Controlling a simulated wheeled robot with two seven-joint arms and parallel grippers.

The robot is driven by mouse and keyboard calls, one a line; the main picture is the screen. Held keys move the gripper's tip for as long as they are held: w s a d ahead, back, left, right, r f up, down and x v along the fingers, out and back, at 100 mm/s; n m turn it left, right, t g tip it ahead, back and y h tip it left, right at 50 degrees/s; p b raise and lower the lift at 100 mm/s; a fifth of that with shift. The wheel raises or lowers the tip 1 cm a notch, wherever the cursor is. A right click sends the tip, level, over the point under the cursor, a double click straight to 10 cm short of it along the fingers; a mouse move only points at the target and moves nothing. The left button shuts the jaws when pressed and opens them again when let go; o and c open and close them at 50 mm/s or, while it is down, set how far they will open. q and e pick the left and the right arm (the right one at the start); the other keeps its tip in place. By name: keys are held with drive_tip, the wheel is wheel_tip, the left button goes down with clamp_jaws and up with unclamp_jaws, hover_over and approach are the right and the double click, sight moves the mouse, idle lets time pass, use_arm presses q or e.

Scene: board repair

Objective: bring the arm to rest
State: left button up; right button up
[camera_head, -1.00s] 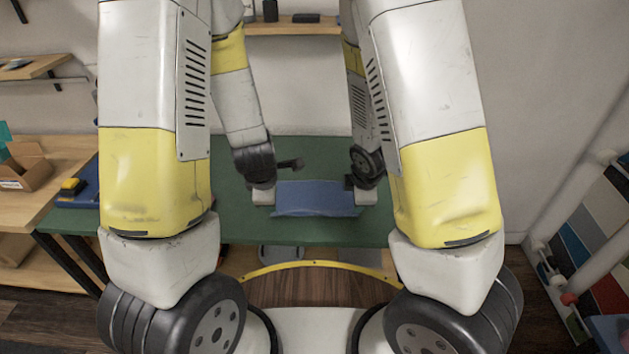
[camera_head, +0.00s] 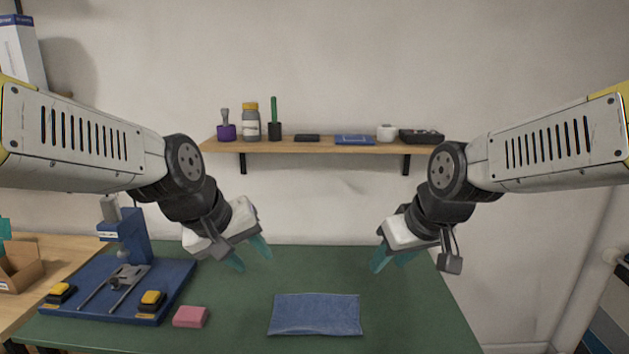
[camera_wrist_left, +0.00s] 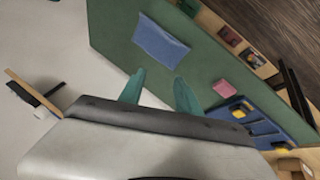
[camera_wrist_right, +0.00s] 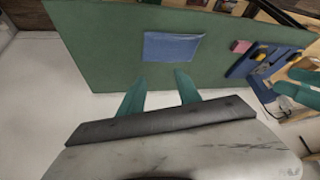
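My left gripper (camera_head: 250,256) is open and empty, held above the back left part of the green table. Its two teal fingers (camera_wrist_left: 158,88) stand apart with nothing between them in the left wrist view. My right gripper (camera_head: 392,262) is also open and empty, above the back right part of the table. Its fingers show spread in the right wrist view (camera_wrist_right: 160,92). A blue cloth (camera_head: 316,314) lies flat on the table in front of and between the grippers, touched by neither. The cloth also shows in the left wrist view (camera_wrist_left: 161,41) and the right wrist view (camera_wrist_right: 172,47).
A blue press fixture (camera_head: 125,275) with yellow-topped blocks stands at the table's left. A pink block (camera_head: 190,316) lies beside it. A wall shelf (camera_head: 310,146) with bottles and small items is behind the grippers. The green table's (camera_head: 420,310) right side is clear.

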use_arm(q)
drive_tip(key=s+a+r+m, duration=0.2)
drive_tip(key=s+r+m, duration=0.1)
drive_tip(key=s, duration=0.3)
drive_tip(key=shift+a+r+m+y, duration=0.3)
drive_tip(key=shift+r+m+y, duration=0.1)
drive_tip(key=shift+r, duration=0.05)
use_arm(e)
drive_tip(key=s+r+m, duration=0.3)
drive_tip(key=s+r, duration=0.2)
drive_tip(key=s, duration=0.1)
drive_tip(key=shift+s, duration=0.2)
drive_tip(key=shift+r, duration=0.1)
